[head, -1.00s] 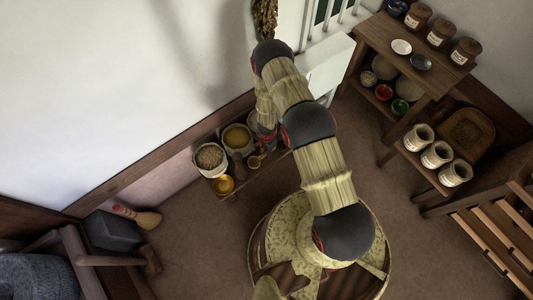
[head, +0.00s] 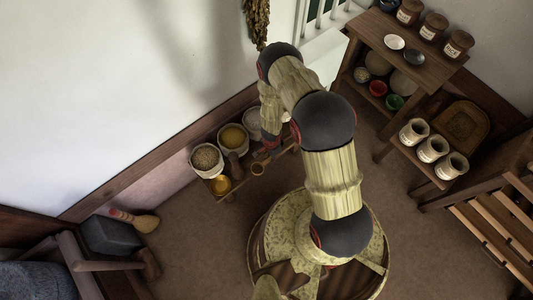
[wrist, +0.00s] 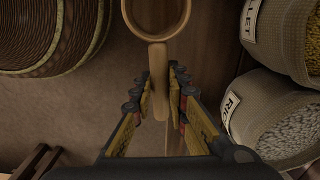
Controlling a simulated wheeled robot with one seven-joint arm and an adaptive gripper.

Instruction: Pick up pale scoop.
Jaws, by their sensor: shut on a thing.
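The pale scoop (wrist: 158,98) is tan wood, with a round open bowl at the top of the wrist view and a straight handle. My gripper (wrist: 160,88) is shut on the handle, one finger on each side, and the bowl sticks out beyond the fingertips. My gripper (head: 266,152) there is small and partly hidden by my own arm.
Shelves (head: 425,70) stand right.

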